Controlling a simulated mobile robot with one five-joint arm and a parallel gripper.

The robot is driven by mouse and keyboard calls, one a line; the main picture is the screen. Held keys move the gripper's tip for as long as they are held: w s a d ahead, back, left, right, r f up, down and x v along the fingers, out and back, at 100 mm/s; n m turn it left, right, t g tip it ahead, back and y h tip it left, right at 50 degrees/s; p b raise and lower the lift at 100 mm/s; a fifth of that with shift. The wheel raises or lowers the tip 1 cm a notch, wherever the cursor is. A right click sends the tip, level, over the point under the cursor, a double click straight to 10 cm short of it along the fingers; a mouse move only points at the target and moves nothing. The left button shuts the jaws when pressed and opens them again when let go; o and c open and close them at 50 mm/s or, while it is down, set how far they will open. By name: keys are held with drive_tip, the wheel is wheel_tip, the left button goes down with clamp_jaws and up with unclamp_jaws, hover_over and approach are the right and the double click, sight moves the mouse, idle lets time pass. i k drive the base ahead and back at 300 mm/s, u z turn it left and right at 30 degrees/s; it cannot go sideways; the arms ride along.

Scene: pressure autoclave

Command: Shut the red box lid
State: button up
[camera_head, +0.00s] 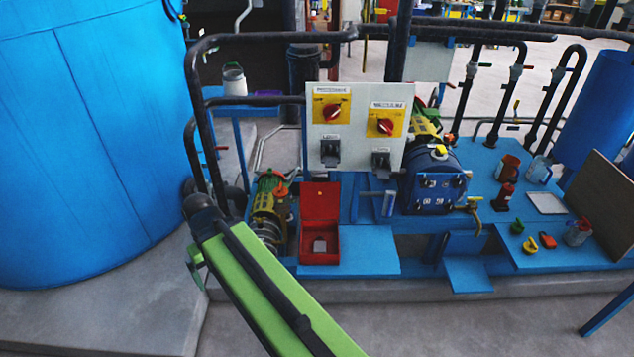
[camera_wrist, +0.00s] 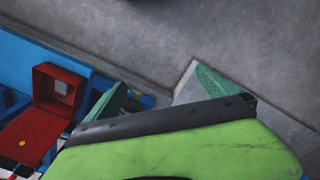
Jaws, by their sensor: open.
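The red box (camera_head: 320,248) stands on a blue shelf in the head view, with a small grey item inside. Its red lid (camera_head: 320,202) stands open at the back edge, roughly upright. In the wrist view, the box (camera_wrist: 42,88) is at the left, with its open lid (camera_wrist: 32,135) below it, bearing a yellow spot. My gripper (camera_wrist: 160,92) is open and empty, its green fingers apart. It is beside the box and does not touch the box or lid. In the head view, my green arm hides most of the gripper, left of the box.
A white panel (camera_head: 357,108) with red-and-yellow switches stands above and behind the box. A blue motor unit (camera_head: 436,180) stands to the right. Padlocks and small items lie on the right blue table (camera_head: 545,262). The floor in front is clear.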

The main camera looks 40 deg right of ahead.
sight(313, 205)
drive_tip(key=u, duration=0.2)
drive_tip(key=i, duration=1.65)
drive_tip(key=u, duration=0.6)
